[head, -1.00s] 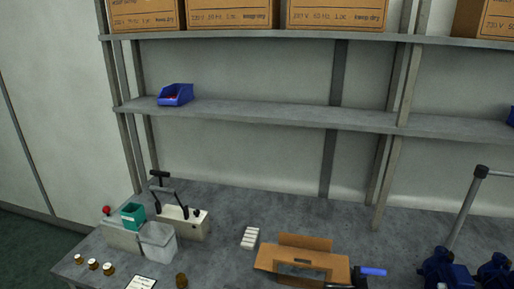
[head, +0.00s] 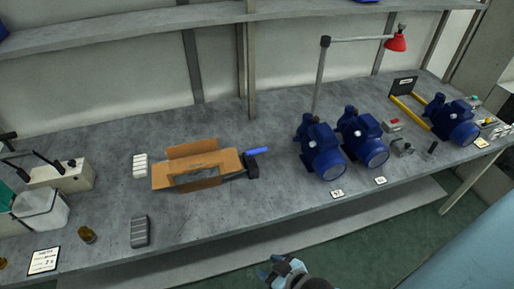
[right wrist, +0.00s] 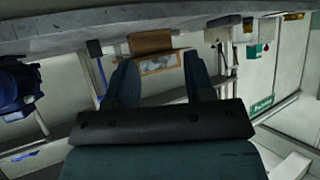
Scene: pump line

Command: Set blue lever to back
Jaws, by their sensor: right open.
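The blue lever (head: 257,151) is in the head view, just right of the open cardboard box. It lies nearly flat, pointing right and slightly toward the back, on a dark fitting (head: 246,167). My right gripper (head: 272,270) is at the bottom of the head view, in front of the bench edge and well apart from the lever. In the right wrist view its two fingers (right wrist: 160,75) stand apart with nothing between them. A small blue piece beside the box in that view may be the lever; I cannot tell. My left gripper is not in view.
The open cardboard box (head: 197,185) sits left of the lever. Blue pumps (head: 320,150) stand to its right, behind them a lamp with a red shade (head: 396,43). A grey ribbed block (head: 139,232) lies near the front edge.

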